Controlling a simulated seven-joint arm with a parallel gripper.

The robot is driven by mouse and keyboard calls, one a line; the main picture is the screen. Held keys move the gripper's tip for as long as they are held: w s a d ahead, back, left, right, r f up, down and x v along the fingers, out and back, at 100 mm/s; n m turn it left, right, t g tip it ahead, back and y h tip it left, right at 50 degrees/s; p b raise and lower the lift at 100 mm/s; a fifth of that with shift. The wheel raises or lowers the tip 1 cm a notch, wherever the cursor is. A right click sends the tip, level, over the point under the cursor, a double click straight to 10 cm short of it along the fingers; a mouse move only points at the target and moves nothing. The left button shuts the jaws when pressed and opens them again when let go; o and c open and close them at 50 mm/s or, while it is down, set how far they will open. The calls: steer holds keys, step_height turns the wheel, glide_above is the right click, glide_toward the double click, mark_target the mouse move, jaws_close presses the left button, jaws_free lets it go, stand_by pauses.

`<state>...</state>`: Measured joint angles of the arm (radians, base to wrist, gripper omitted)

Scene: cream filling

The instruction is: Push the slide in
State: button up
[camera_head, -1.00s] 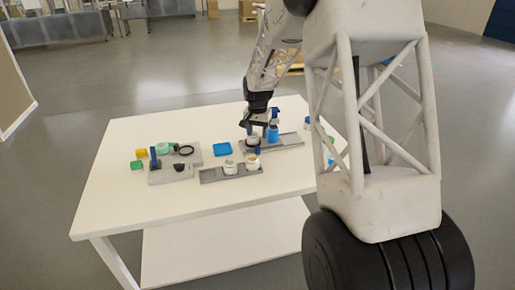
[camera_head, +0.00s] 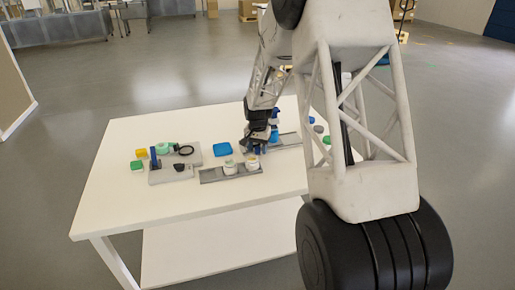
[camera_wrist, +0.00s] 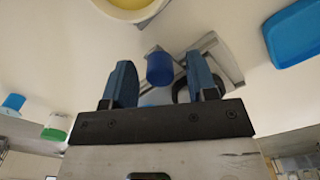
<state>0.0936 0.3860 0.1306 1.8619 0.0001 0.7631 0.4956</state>
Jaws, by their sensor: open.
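My gripper (camera_head: 257,147) is low over the table at the back grey rail (camera_head: 289,140), just behind the front rail's right jar. In the wrist view its two blue fingers (camera_wrist: 162,82) are apart. A blue upright cylinder (camera_wrist: 159,67) shows between them with no clear contact; I cannot tell whether it belongs to the slide. A grey metal frame (camera_wrist: 228,62) with a dark curved part lies beyond the fingers, partly hidden by the right one. A front grey rail (camera_head: 209,178) carries two pale jars (camera_head: 229,167).
A jar with yellow content (camera_wrist: 128,8) is close at the top of the wrist view. A blue tray (camera_head: 222,149) lies left of my gripper. A grey fixture (camera_head: 170,173) with a black ring stands at the left. Small jars (camera_head: 318,129) stand at the right.

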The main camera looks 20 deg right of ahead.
steer(key=shift+c, duration=0.5)
jaws_close()
steer(key=shift+d, duration=2.35)
steer(key=shift+o, duration=0.5)
jaws_free()
step_height(320, 180, up, 8)
